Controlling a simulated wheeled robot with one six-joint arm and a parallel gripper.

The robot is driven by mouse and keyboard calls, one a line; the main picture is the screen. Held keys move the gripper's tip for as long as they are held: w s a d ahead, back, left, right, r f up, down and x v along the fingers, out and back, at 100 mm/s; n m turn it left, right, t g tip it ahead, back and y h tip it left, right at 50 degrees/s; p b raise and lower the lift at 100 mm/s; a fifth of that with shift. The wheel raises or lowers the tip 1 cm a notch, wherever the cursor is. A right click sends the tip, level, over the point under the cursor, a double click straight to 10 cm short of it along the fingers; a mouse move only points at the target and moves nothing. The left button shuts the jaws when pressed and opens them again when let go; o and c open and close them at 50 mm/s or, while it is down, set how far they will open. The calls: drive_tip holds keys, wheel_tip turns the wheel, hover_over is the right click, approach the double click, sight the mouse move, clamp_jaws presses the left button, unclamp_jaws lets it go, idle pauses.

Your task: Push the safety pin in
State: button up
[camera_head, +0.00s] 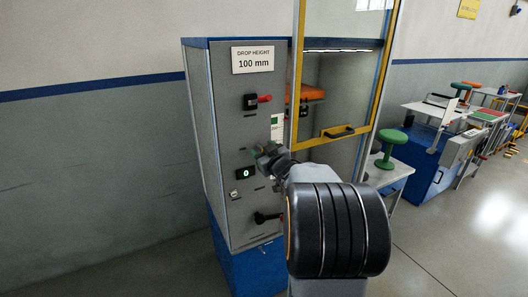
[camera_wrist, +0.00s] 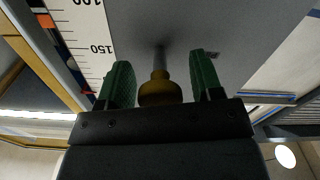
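The safety pin appears in the wrist view as a brass-coloured knob (camera_wrist: 160,88) on a grey rod that runs to the grey panel. My gripper (camera_wrist: 160,62) has its two green fingers on either side of the knob, with a visible gap on both sides. It is open and holds nothing. The gripper and arm hide the pin there.

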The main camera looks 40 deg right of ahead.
drive_tip(key=s, duration=0.4)
drive_tip(key=s+a, duration=0.1)
drive_tip(key=s, duration=0.8)
drive_tip(key=shift+s+a, duration=0.35)
drive_tip(key=shift+a, duration=0.05)
